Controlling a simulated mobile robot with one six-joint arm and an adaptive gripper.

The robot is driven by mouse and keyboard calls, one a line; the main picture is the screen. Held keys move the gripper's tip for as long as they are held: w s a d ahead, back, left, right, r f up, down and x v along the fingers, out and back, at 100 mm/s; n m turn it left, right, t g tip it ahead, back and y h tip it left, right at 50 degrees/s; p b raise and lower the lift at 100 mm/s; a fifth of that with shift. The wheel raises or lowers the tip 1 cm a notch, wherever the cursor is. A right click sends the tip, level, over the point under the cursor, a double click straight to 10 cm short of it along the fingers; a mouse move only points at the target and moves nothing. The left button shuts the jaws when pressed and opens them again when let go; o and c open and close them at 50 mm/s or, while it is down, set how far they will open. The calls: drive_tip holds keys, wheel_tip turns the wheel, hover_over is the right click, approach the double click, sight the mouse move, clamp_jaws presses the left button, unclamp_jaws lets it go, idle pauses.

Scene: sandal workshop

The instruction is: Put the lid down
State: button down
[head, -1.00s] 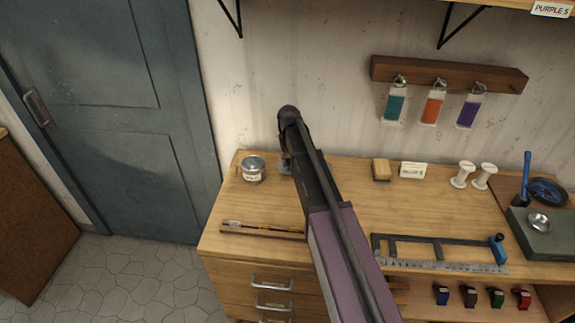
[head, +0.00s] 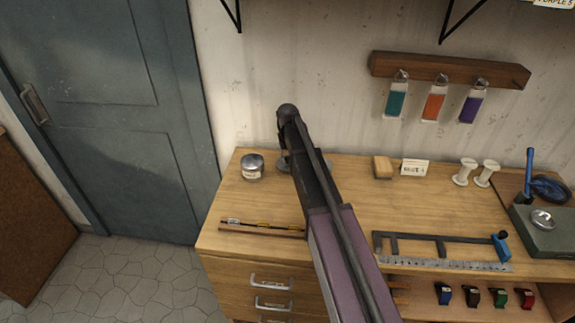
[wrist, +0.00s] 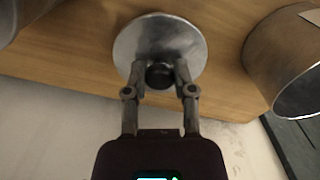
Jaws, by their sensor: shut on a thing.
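The lid (wrist: 133,42) is a round grey metal disc with a dark knob (wrist: 159,76). In the wrist view my gripper (wrist: 160,68) is shut on the knob, one finger on each side. The lid is close over the wooden bench top; I cannot tell whether it touches. In the head view only a sliver of the lid (head: 283,163) shows beside my arm, which hides the gripper. A labelled metal tin (head: 251,168) stands to the left of the lid. In the wrist view this tin (wrist: 285,65) is at the right, its mouth uncovered.
Part of another grey metal vessel (wrist: 22,12) shows at the wrist view's top left. A stick in a wooden rest (head: 262,229) lies at the bench's front left. A wooden block (head: 382,168), card (head: 414,168) and white spools (head: 465,172) stand to the right. The wall is close behind.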

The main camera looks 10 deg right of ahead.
sight(288, 158)
drive_tip(key=shift+f+b, duration=0.45)
drive_tip(key=shift+f, duration=0.3)
drive_tip(key=shift+f, duration=0.2)
drive_tip(key=shift+c, duration=2.2)
unclamp_jaws()
drive_tip(key=shift+r, duration=0.2)
wheel_tip(288, 158, up, 12)
drive_tip(key=p, duration=1.2)
drive_tip(key=shift+s, duration=0.1)
drive_tip(key=s+m, duration=0.1)
drive_tip(key=s, duration=2.8)
